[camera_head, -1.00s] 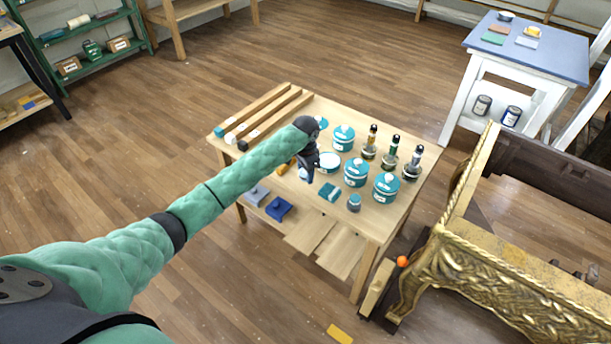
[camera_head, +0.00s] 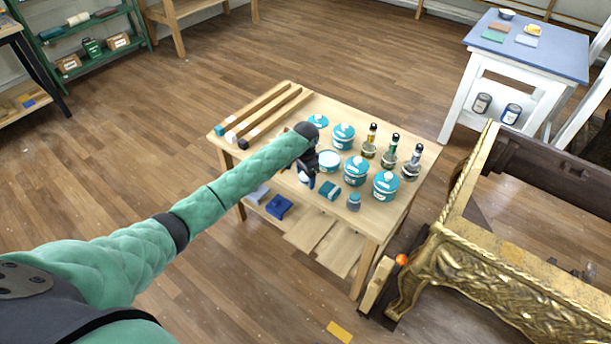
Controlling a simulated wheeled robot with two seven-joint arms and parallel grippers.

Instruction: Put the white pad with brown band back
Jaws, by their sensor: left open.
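My left gripper (camera_head: 305,172) is open over the wooden workbench, near its left front part. It points down between the long bars and the teal tins. A small pale and blue thing shows right at its fingers; I cannot tell whether it is the white pad with brown band. The gripper and forearm hide part of the bench top there. I cannot make out a brown band anywhere on the bench. My right gripper is out of view.
The workbench (camera_head: 401,207) holds teal tins (camera_head: 356,172), bottles (camera_head: 389,158), a dark teal block (camera_head: 330,190) and long bars (camera_head: 262,117). A blue pad (camera_head: 279,206) lies on its lower shelf. A gilt console (camera_head: 510,270) stands close on the right. A blue-topped table (camera_head: 560,55) stands behind.

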